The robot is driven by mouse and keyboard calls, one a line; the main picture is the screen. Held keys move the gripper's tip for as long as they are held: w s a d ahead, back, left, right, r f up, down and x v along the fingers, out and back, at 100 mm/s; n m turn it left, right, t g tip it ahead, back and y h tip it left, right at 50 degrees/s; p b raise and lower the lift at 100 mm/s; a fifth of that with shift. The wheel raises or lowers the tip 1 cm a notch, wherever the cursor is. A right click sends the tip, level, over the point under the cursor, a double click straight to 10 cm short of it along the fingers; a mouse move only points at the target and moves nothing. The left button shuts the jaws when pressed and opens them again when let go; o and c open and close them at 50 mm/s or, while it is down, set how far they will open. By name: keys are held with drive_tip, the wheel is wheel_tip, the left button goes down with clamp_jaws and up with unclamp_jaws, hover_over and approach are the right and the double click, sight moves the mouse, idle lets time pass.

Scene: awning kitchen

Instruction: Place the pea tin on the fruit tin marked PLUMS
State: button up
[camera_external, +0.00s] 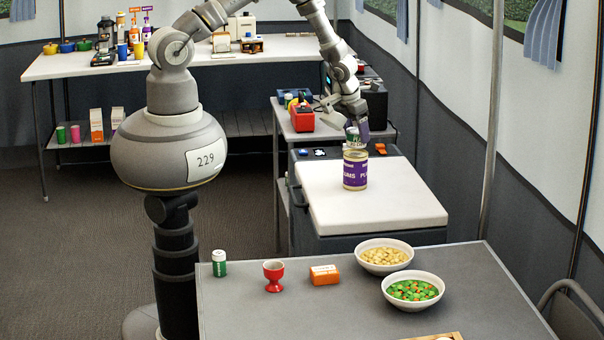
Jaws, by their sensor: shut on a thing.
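The fruit tin (355,170), with a purple and cream label reading PLUMS in part, stands upright on the white counter top. My gripper (356,134) is right above this tin, pointing down, and is shut on a small tin with some green on it, which I take to be the pea tin (352,134). The fingers hide much of the held tin. It is over the top of the fruit tin; I cannot tell whether the two touch.
The white counter top (400,205) is clear around the fruit tin. An orange item (381,149) lies behind it. On the near grey table (300,315) are a green-and-white jar (219,263), a red egg cup (274,275), an orange box (324,275) and two bowls (384,256) (412,290).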

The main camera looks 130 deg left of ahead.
drive_tip(key=shift+d+x, duration=0.25)
drive_tip(key=shift+x, duration=0.85)
drive_tip(key=o, duration=1.1)
drive_tip(key=shift+f, duration=0.1)
drive_tip(key=shift+o, duration=0.2)
drive_tip(key=p+v, duration=0.3)
drive_tip(key=v, duration=0.9)
drive_tip(key=shift+d+p, duration=0.15)
drive_tip(key=shift+p, duration=0.2)
